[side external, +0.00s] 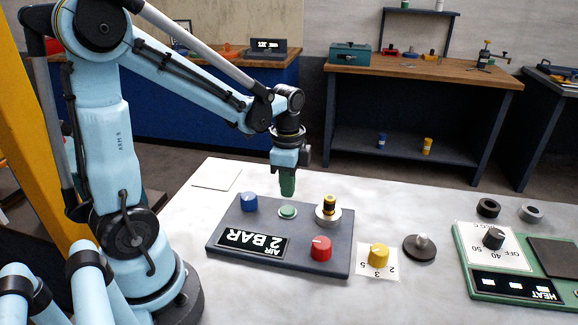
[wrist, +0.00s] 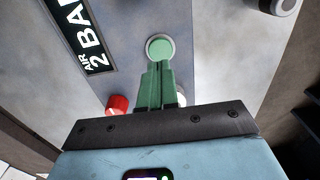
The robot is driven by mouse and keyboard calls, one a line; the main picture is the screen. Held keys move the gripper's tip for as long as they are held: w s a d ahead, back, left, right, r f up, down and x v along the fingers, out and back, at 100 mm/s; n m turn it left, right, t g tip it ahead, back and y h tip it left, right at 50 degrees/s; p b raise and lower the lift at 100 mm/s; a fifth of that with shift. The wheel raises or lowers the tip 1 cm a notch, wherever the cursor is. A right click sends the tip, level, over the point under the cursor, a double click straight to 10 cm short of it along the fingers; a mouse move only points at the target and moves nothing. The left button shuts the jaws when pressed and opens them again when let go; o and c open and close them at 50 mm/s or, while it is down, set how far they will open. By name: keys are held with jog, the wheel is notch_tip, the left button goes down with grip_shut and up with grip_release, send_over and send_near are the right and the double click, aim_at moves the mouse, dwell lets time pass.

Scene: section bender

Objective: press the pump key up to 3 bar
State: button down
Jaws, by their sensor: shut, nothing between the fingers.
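A grey control box (side external: 225,237) lies on the light table. Its display (side external: 252,242) reads "AIR 2 BAR", upside down in the side view; it also shows in the wrist view (wrist: 85,35). A round green key (side external: 288,211) with a pale rim sits on top of the box. It also shows in the wrist view (wrist: 160,47), just beyond my fingertips. No label names it as the pump key. My gripper (side external: 288,191) has green fingers, shut and empty, pointing down above the green key. A small gap shows between the fingertips and the key.
To the right are a yellow knob (side external: 378,254), a dark round knob (side external: 420,246) and a green heat panel (side external: 480,282).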

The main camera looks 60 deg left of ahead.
aim_at(288, 210)
jog(key=shift+f, duration=2.15)
jog(key=shift+f, duration=0.1)
jog(key=shift+f, duration=0.85)
jog(key=shift+w+r, duration=0.1)
jog(key=shift+r, duration=0.05)
notch_tip(288, 210, up, 14)
jog(key=shift+r, duration=0.2)
jog(key=s+d+f+n+t, duration=0.1)
jog(key=s+d+n+t, duration=0.2)
jog(key=d+n+t, duration=0.4)
jog(key=shift+d+f+n, duration=0.3)
jog(key=shift+d+n, duration=0.4)
jog(key=shift+n, duration=0.3)
